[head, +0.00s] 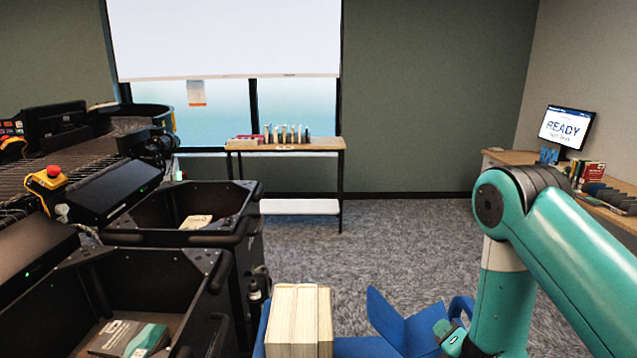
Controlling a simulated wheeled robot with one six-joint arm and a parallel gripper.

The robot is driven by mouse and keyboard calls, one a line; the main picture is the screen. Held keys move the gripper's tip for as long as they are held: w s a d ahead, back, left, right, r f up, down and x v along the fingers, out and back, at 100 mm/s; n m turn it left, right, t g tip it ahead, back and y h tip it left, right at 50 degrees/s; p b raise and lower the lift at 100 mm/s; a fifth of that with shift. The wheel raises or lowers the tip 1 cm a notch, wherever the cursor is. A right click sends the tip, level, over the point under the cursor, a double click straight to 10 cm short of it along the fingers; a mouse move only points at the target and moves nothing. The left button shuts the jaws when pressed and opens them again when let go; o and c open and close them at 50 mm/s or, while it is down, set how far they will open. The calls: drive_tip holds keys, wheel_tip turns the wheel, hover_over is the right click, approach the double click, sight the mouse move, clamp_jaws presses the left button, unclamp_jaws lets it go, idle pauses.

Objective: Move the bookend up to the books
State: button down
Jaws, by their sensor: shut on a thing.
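A few thick books (298,318) stand upright side by side at the bottom centre of the head view, their cream page edges showing. A blue bookend (386,318) with a slanted upright plate is to their right, apart from them by a clear gap. My gripper (446,338) is at the bottom right, at the bookend's right side, and is shut on it. The fingertips and the bookend's lower part are partly hidden or cut off by the frame's lower edge.
A blue carrier (262,335) borders the books. Black bins (180,240) with books inside stand left beside a roller sorter (75,170). A table (290,145) with books stands by the window. A desk with a monitor (565,128) is at right. Carpet (370,230) is clear.

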drive_tip(key=shift+m+h, duration=0.7)
drive_tip(key=shift+h, duration=0.2)
drive_tip(key=s+d, duration=0.1)
drive_tip(key=s, duration=0.2)
drive_tip(key=s+d+r, duration=0.1)
drive_tip(key=s, duration=0.1)
drive_tip(key=shift+d, duration=0.3)
idle(1.0)
drive_tip(key=w+a+n+y, duration=0.1)
drive_tip(key=w+a+y, duration=0.1)
drive_tip(key=a, duration=0.1)
drive_tip(key=w+a+r+n+y, duration=0.1)
drive_tip(key=a, duration=0.1)
drive_tip(key=shift+w+n+y, duration=0.3)
drive_tip(key=shift+w, duration=0.1)
drive_tip(key=w+a+r, duration=0.3)
drive_tip(key=a+r, duration=0.1)
drive_tip(key=shift+w+a+r+n+y, duration=0.15)
drive_tip(key=shift+w+n+y, duration=0.25)
